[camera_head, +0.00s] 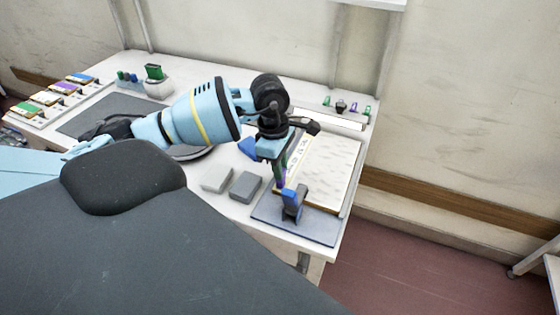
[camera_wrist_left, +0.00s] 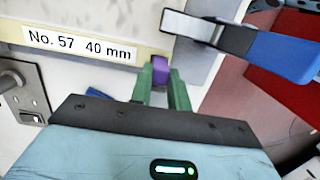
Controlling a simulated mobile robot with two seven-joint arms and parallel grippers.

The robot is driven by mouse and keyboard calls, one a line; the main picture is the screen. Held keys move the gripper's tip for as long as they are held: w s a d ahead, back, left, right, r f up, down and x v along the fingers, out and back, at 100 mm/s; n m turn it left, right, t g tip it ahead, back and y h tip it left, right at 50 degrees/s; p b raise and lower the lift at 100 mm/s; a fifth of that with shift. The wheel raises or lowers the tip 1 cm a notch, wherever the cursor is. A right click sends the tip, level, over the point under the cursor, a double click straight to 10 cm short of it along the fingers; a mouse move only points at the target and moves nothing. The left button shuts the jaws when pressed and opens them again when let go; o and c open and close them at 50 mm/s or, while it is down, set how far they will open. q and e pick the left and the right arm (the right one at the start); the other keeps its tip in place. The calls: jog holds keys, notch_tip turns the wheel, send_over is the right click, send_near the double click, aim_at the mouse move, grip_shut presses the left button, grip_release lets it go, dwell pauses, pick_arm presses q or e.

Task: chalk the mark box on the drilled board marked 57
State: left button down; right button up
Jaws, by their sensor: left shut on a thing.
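The drilled board (camera_head: 328,168), pale with a cream edge, lies at the right end of the bench. In the left wrist view, a white label reading "No. 57 40 mm" (camera_wrist_left: 80,45) sits on its cream edge strip. My left gripper (camera_head: 281,180) points down at the board's near left edge. In the left wrist view its green fingers (camera_wrist_left: 161,84) are shut on a small purple piece (camera_wrist_left: 161,68), apparently the chalk, right at the edge strip beyond the label. I cannot tell whether it touches. The mark box is not distinguishable. My right gripper is out of view.
A blue-handled clamp (camera_head: 293,203) stands on a grey plate (camera_head: 282,222) close to the gripper; it also shows in the left wrist view (camera_wrist_left: 285,58). Two grey blocks (camera_head: 245,186) lie left of it. Small coloured holders (camera_head: 353,107) stand behind the board. Several colour-marked pieces (camera_head: 62,88) lie far left.

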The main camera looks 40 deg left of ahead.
pick_arm(q)
jog(key=shift+w+a+f, duration=0.1)
jog(key=shift+w+f, duration=0.05)
jog(key=shift+w, duration=0.25)
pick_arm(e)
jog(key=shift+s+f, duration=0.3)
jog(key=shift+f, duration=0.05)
pick_arm(q)
jog(key=shift+s+r, duration=0.25)
jog(key=shift+s, duration=0.15)
jog(key=shift+s+d, duration=0.2)
jog(key=shift+s, duration=0.1)
jog(key=shift+w+a+f, duration=0.15)
jog(key=shift+w+f, duration=0.05)
jog(key=shift+w, duration=0.4)
jog(key=shift+w+r, duration=0.1)
jog(key=shift+w, duration=0.05)
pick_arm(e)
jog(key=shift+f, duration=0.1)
